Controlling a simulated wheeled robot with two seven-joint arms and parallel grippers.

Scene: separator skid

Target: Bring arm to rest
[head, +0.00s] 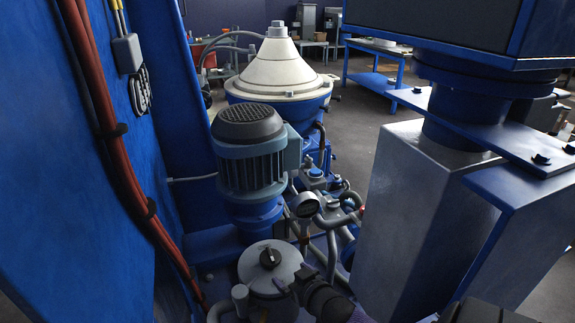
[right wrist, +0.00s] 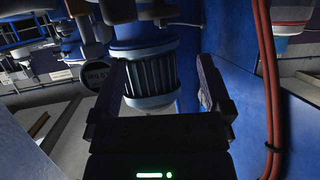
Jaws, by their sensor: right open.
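My right gripper (right wrist: 162,72) shows in the right wrist view with its two dark fingers spread apart and nothing between them. Past the fingers is the ribbed motor (right wrist: 148,75), which looks upside down in this view. The fingers do not appear to touch it. In the head view, only small dark and purplish parts at the bottom edge look like my right gripper and arm, largely cut off by the frame. My left gripper is in neither view.
The motor (head: 250,165) stands before the white-coned separator (head: 280,68). A gauge (head: 305,205), pipes and a grey-lidded housing (head: 270,265) crowd the front. A blue wall with red cables (head: 100,110) bounds the left, a grey post (head: 415,220) the right. Open floor lies behind.

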